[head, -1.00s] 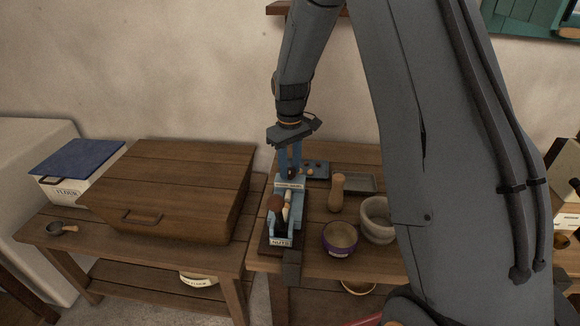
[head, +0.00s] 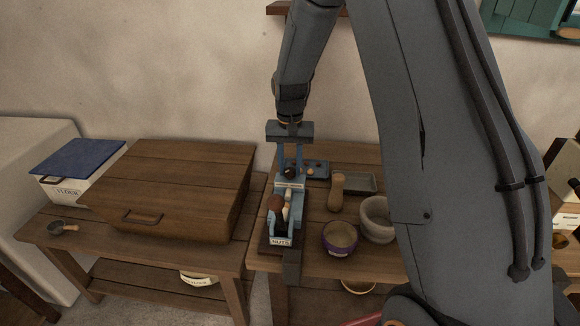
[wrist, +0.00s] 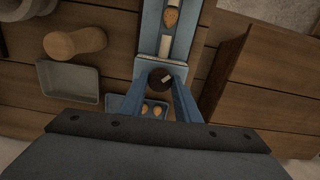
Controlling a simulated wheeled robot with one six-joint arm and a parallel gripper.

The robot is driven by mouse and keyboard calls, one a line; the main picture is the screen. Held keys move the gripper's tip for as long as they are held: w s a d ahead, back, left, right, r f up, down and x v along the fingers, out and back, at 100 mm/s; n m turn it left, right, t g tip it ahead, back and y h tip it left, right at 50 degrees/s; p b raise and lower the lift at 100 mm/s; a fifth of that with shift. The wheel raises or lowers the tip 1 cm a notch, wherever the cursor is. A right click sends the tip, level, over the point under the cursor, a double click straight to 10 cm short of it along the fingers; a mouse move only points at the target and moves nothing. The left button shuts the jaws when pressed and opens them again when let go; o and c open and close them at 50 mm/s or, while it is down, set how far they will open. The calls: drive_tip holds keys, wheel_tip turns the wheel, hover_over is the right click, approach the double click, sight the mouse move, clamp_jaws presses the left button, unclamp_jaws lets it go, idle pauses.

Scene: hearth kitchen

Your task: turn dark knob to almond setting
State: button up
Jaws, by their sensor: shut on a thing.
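The dark knob (wrist: 158,82) sits at the end of a blue nut machine (wrist: 183,45), and a pale mark on it points to the upper right in the wrist view. In the head view the knob (head: 290,173) is at the back of the machine (head: 283,207), whose front label reads NUTS. My gripper (head: 291,168) reaches down from above, its two blue fingers on either side of the knob, shut on it. The wrist view shows the fingers (wrist: 160,92) flanking it. A nut (wrist: 171,17) lies in the machine's channel. The setting marks cannot be read.
A wooden pestle (head: 337,192), grey tray (head: 361,183), mortar (head: 377,220) and purple-banded bowl (head: 340,238) stand to the right. A large wooden box (head: 175,190) is close on the left.

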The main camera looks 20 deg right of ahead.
sight(290, 170)
drive_tip(key=shift+w+r+m, duration=0.1)
drive_tip(key=shift+m, duration=0.3)
drive_tip(key=o, duration=1)
drive_tip(key=shift+o, duration=0.2)
wheel_tip(290, 170, up, 8)
drive_tip(key=shift+f+b, duration=0.1)
drive_tip(key=shift+b, duration=0.95)
drive_tip(key=s+f+n, duration=0.1)
drive_tip(key=s+n, duration=0.1)
drive_tip(key=s, duration=1)
drive_tip(key=s+f+n+t, duration=0.1)
drive_tip(key=s+f+n, duration=0.1)
drive_tip(key=s, duration=1)
drive_tip(key=shift+s+n, duration=0.15)
drive_tip(key=shift+n, duration=0.25)
